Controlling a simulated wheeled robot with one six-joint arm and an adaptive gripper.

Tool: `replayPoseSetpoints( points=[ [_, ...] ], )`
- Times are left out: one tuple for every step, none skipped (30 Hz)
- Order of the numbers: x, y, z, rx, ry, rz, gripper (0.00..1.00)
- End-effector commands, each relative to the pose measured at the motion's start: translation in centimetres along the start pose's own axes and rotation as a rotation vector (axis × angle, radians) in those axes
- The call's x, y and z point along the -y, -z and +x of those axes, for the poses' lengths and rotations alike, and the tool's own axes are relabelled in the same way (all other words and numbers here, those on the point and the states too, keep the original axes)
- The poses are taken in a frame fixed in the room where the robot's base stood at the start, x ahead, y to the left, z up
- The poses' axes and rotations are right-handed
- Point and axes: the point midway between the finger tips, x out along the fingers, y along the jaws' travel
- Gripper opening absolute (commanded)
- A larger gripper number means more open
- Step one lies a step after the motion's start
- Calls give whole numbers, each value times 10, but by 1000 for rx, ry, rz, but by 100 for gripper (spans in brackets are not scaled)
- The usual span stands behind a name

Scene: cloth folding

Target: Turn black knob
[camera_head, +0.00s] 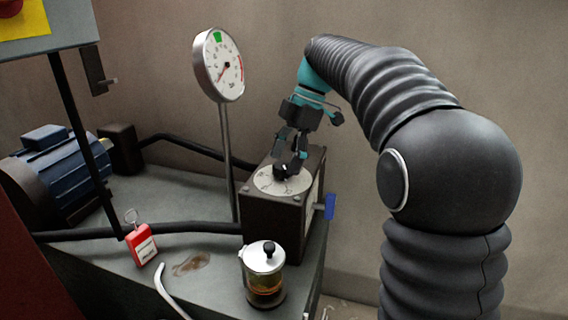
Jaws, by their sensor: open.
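The black knob (284,171) sits at the centre of a pale round dial (268,181) on top of a dark box (262,214). My gripper (289,158) points down over the dial, with its fingers just above or around the knob. The fingers are apart, so it is open. The fingers partly cover the knob, and I cannot tell whether they touch it. My arm reaches in from the right.
A pressure gauge (219,66) on a thin post stands left of the box. A blue handle (330,206) sticks out on its right. A glass jar (264,275), a red padlock tag (142,245) and a blue motor (62,172) are on the bench (205,285).

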Motion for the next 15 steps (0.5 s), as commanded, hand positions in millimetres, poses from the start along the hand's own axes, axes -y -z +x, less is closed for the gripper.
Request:
replayPoseSetpoints(
  points=[
    [0, 0, 4, 0, 0, 0, 71],
    [0, 0, 5, 0, 0, 0, 71],
    [0, 0, 6, 0, -1, 0, 71],
    [0, 0, 7, 0, -1, 0, 71],
    [0, 0, 8, 1, -1, 0, 71],
    [0, 0, 8, 1, -1, 0, 71],
    [0, 0, 8, 1, -1, 0, 71],
    [0, 0, 8, 1, -1, 0, 71],
    [0, 0, 8, 1, -1, 0, 71],
    [0, 0, 8, 1, -1, 0, 71],
    [0, 0, 8, 1, -1, 0, 71],
    [0, 0, 8, 1, -1, 0, 71],
    [0, 0, 8, 1, -1, 0, 66],
    [0, 0, 8, 1, -1, 0, 59],
    [0, 0, 8, 1, -1, 0, 49]
  ],
)
